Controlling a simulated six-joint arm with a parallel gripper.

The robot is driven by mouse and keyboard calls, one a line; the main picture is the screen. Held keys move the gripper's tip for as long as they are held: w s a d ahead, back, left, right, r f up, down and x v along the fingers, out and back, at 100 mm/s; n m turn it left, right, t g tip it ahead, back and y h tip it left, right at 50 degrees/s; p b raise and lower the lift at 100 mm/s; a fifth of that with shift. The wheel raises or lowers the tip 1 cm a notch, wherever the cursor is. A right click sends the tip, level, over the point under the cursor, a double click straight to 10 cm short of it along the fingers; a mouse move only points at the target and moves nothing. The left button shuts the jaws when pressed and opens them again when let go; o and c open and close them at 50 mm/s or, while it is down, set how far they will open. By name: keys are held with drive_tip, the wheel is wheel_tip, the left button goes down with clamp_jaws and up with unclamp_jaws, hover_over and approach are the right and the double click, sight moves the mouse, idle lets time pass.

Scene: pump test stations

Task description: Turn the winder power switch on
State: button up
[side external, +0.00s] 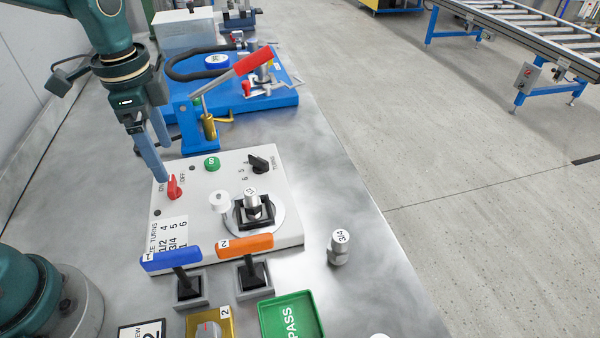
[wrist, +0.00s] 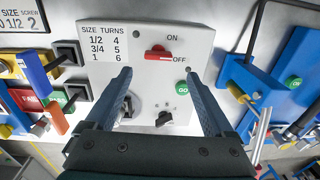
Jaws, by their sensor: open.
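The winder panel (side external: 285,215) is a white box, also seen in the wrist view (wrist: 105,70). Its red power switch (side external: 174,187) is a rotary knob between the ON and OFF labels. In the wrist view the red switch (wrist: 158,52) lies roughly level, its right end nearer the OFF label (wrist: 180,59) than the ON label (wrist: 172,38). My gripper (side external: 163,162) points down near the switch. In the wrist view my gripper (wrist: 159,72) is open and empty, its fingers apart on either side of the switch's line. Contact with the switch cannot be told.
A green button (side external: 212,163) and black selector (side external: 259,163) share the panel. Behind stands a blue fixture (side external: 285,97) with a red-handled lever (side external: 252,64). Blue (side external: 170,260) and orange (side external: 245,245) levers stand in front. A 3/4 fitting (side external: 339,250) stands at right.

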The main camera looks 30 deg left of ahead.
sight(170, 182)
drive_tip(key=shift+s+a+f+g, duration=0.15)
drive_tip(key=shift+f+g, duration=0.15)
drive_tip(key=shift+f, duration=2.95)
drive_tip(key=shift+c, duration=0.3)
drive_tip(key=c, duration=1.3)
